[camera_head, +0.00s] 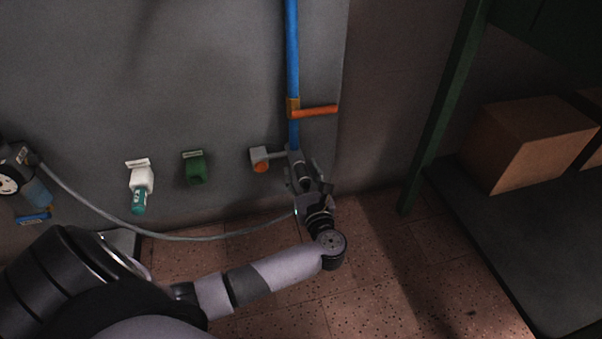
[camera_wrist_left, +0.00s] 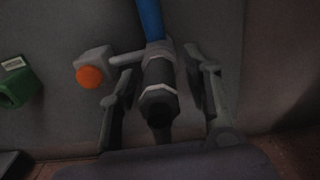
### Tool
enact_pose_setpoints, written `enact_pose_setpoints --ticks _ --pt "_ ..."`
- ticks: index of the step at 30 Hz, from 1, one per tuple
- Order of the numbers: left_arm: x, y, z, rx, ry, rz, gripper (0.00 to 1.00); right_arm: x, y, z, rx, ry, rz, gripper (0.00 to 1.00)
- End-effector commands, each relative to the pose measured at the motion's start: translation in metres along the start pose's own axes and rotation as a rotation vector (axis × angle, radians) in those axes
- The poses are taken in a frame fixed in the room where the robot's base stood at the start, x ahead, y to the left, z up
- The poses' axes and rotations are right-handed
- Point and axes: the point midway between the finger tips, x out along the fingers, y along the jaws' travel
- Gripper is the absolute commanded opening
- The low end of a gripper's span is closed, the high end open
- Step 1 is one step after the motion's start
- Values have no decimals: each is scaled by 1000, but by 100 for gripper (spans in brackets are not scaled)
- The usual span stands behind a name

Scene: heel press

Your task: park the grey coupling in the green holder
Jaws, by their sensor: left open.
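The grey coupling (camera_wrist_left: 158,104) is dark grey and sits in line below the lower end of the blue pipe (camera_head: 292,60), against a grey fitting (camera_wrist_left: 157,55). My left gripper (camera_head: 303,172) is open, with one finger on each side of the coupling in the left wrist view (camera_wrist_left: 162,85). Gaps show between the fingers and the coupling. The green holder (camera_head: 195,168) is on the wall to the left and looks empty. It also shows at the left edge of the left wrist view (camera_wrist_left: 17,88). My right gripper is out of view.
A white holder (camera_head: 140,174) with a teal coupling (camera_head: 138,202) hangs left of the green one. An orange button (camera_wrist_left: 89,77) is beside the pipe fitting. An orange lever (camera_head: 318,111) sticks out from the pipe. A grey hose (camera_head: 190,239) sags along the wall. Boxes (camera_head: 530,140) stand right.

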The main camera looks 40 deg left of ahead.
Motion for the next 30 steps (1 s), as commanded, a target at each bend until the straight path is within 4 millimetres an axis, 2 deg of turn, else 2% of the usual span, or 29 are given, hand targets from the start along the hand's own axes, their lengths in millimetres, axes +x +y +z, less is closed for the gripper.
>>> enact_pose_setpoints --ticks 18,30 --pt "0 0 0 1 -1 0 45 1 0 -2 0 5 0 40" --pt "0 0 0 1 -1 0 19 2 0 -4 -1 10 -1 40"
